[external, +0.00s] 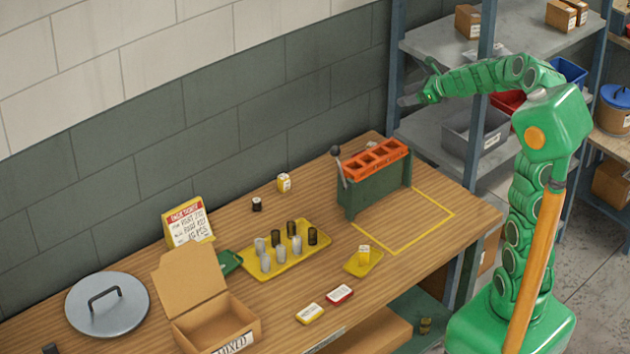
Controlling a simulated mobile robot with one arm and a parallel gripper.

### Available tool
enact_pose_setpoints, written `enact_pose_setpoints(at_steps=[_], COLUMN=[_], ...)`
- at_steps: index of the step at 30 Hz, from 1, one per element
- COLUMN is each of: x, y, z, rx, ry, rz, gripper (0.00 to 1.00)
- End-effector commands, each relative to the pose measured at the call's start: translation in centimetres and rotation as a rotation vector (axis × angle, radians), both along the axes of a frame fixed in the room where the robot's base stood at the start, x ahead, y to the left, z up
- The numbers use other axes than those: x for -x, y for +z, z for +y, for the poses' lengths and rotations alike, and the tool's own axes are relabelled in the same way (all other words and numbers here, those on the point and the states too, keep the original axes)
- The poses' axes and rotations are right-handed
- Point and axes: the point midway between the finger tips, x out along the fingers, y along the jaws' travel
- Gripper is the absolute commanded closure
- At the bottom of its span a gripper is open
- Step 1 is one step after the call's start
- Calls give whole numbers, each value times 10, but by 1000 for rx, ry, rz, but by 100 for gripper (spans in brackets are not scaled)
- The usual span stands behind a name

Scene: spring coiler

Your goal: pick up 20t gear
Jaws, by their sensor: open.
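My gripper (416,82) is at the left end of my raised green arm, high at the upper right. It is open and empty, apart from everything on the workbench. I cannot make out which thing is the 20t gear; no toothed part or readable gear label shows at this size. A yellow tray (250,279) on the bench holds several small grey and dark cylinders (281,252).
A green machine with an orange top (378,158) and a lever stands at the bench back, beside a yellow outlined clear area (415,225). An open cardboard box (190,338), grey lid (85,300) and task ticket (187,222) stand left. A metal shelf (425,40) with bins is behind my arm.

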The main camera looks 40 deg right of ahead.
Motion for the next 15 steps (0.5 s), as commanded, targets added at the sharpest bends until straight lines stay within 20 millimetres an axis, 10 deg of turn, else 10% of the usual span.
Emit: enact_pose_setpoints(at_steps=[15], x=[-19], y=[-48], z=[73], rx=[599], ry=[375], rz=[-4], gripper=[40])
